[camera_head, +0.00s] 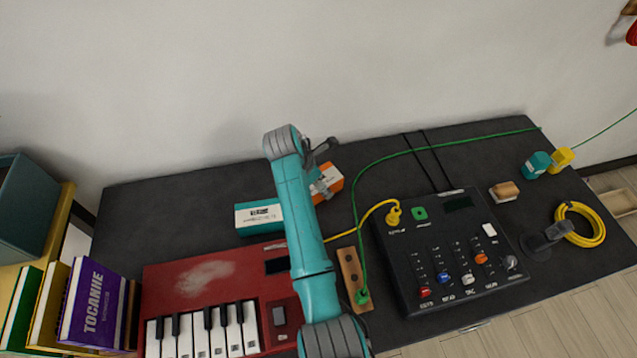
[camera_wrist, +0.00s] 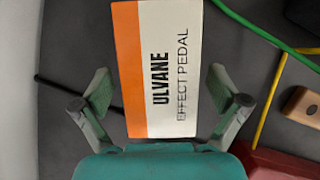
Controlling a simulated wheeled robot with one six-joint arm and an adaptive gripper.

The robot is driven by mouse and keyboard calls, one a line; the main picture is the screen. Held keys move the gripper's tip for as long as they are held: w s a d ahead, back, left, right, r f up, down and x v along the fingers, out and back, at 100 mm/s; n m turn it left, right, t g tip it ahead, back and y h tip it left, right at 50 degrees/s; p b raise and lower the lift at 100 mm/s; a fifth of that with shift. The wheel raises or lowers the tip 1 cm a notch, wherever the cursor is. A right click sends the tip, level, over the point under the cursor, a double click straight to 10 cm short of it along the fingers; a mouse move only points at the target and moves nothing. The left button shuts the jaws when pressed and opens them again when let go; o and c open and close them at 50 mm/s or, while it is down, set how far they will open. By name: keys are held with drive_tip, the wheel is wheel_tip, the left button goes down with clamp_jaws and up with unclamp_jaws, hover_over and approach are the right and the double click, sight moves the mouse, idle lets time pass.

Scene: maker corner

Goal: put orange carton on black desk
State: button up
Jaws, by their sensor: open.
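The orange and white carton (camera_head: 333,181) stands on the black desk (camera_head: 146,211), partly hidden behind my arm in the head view. In the wrist view the carton (camera_wrist: 160,68) fills the upper middle, with an orange band on its left and the words "ULVANE EFFECT PEDAL". My gripper (camera_wrist: 163,95) is open, with one finger on each side of the carton's near end and a gap on both sides. In the head view my gripper (camera_head: 321,165) is at the carton, mostly hidden by the arm.
A teal and white carton (camera_head: 259,217) lies to the left. A red keyboard (camera_head: 190,282), a wooden block (camera_head: 351,272) and a black mixer (camera_head: 443,250) lie nearer. Green and yellow cables run close on the right. The desk's back left is bare.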

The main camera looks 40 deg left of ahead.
drive_tip(key=v, duration=1)
drive_tip(key=shift+s+r, duration=0.15)
drive_tip(key=shift+r, duration=0.2)
